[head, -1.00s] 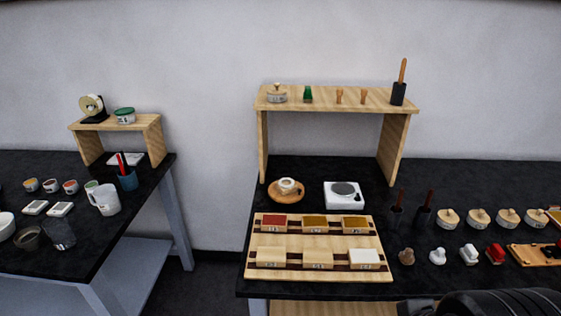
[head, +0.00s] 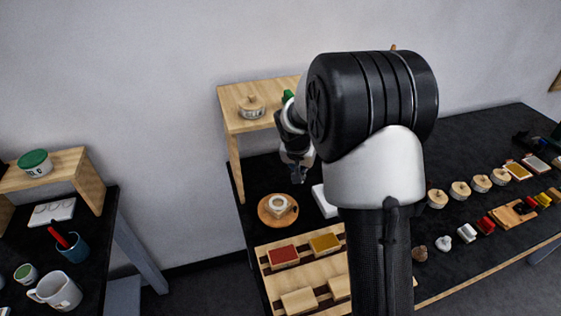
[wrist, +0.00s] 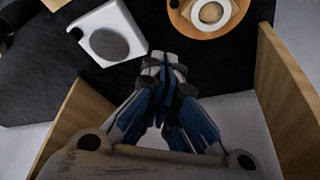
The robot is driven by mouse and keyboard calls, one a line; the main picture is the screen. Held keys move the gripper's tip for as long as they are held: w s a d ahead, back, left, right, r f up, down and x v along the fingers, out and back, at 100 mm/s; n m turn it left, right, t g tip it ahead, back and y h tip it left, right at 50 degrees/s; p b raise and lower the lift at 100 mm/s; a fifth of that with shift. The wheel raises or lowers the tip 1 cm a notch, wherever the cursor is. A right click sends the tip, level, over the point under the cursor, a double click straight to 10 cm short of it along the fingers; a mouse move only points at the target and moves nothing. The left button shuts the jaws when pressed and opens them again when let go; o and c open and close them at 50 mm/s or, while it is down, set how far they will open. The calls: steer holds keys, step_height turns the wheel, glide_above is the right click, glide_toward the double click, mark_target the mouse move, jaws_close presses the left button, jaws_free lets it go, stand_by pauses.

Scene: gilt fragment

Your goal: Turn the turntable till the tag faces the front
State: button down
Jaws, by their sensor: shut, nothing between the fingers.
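The turntable (head: 265,213) is a round wooden disc on the black bench, left of my arm in the head view. A pale ring-shaped piece (head: 279,205) sits on it. The turntable also shows at the top right of the wrist view (wrist: 182,21), cut off by the edge. I cannot make out a tag on the piece. My gripper (head: 297,176) is shut and empty, behind the turntable and a little to its right, above the bench. In the wrist view my gripper's fingertips (wrist: 164,64) are together, apart from the turntable.
A white scale (head: 323,203) with a grey round plate stands right of the turntable, partly behind my arm. A wooden shelf (head: 234,165) stands over this spot; its side panels flank my gripper in the wrist view. A wooden rack (head: 270,270) of blocks lies in front.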

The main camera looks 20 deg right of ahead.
steer(key=x, duration=0.4)
steer(key=b+x, duration=0.1)
steer(key=x, duration=0.8)
steer(key=shift+w+f, duration=0.15)
steer(key=shift+w, duration=0.3)
steer(key=shift+s+a+f+b, duration=0.1)
steer(key=shift+s+a+b, duration=0.5)
steer(key=shift+s+a, duration=0.55)
steer(key=shift+s, duration=0.35)
